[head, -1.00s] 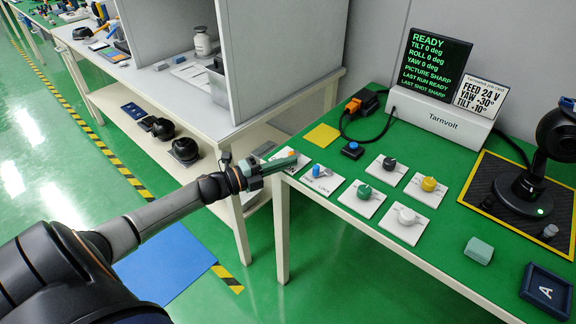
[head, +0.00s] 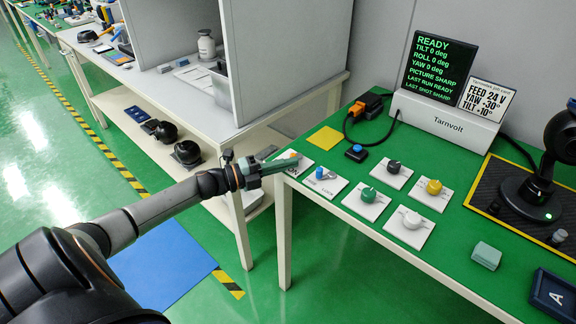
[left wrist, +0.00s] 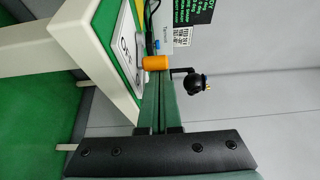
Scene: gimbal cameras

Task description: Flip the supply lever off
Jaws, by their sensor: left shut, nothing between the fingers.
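The supply lever is mostly hidden in the head view behind my left gripper (head: 280,165), on a white plate (head: 302,161) at the green table's near left corner. In the left wrist view its orange knob (left wrist: 155,62) is right at the fingertips, and the plate (left wrist: 128,46) with partly readable dark lettering is just left of it. My left gripper (left wrist: 160,95) is shut with nothing between its fingers. I cannot tell whether the fingertips touch the knob, or which way the lever is set. My right gripper is not in view.
Beside the plate are a blue-knobbed lock plate (head: 325,182), a blue button (head: 356,152) and several dials, including a green one (head: 369,194). The Tarnvolt unit (head: 440,118) stands behind, its screen (head: 437,68) reading READY. A grey-white bench (head: 185,95) stands to the left.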

